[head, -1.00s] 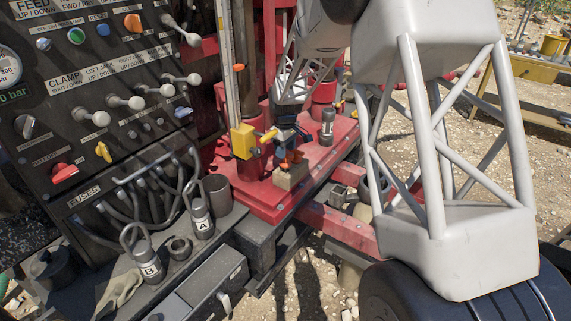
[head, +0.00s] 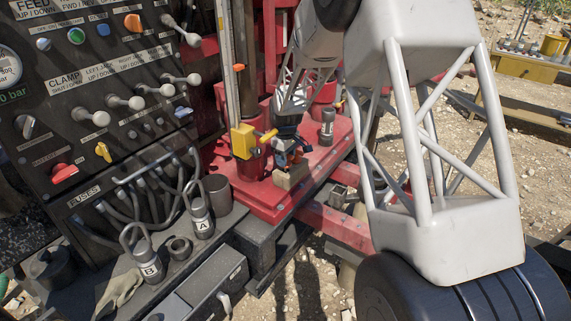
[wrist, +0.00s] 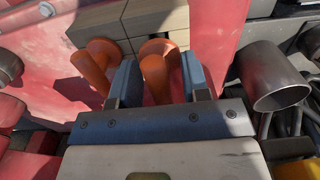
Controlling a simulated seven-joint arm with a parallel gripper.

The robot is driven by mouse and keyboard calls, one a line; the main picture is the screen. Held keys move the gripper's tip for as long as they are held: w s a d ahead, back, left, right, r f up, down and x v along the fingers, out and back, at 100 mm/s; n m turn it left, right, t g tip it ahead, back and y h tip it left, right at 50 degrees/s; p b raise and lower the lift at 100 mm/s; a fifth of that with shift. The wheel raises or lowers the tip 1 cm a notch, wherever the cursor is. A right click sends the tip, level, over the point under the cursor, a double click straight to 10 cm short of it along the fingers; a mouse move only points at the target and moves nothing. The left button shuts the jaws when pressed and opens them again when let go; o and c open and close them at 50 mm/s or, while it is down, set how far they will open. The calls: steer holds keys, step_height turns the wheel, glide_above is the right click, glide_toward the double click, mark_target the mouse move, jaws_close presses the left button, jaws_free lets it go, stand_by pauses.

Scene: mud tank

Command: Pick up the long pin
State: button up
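Two orange pins with round heads stand at a wooden block (wrist: 160,18), which also shows in the head view (head: 291,178) on the red deck. In the wrist view, one orange pin (wrist: 156,76) is between my gripper's (wrist: 160,78) two blue-grey fingers, with gaps on both sides. The other orange pin (wrist: 97,66) is outside the left finger. My gripper is open around the first pin. In the head view my gripper (head: 289,152) is low over the block and hides much of the pins. I cannot tell which pin is longer.
A yellow block (head: 243,141) on a mast stands close left of my gripper. A grey cylinder (head: 327,128) stands to its right. A metal cup (head: 217,194) and shackles marked A (head: 202,220) and B (head: 149,264) stand by the control panel (head: 95,120).

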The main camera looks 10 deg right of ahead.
jaws_close()
steer(key=shift+r, duration=5)
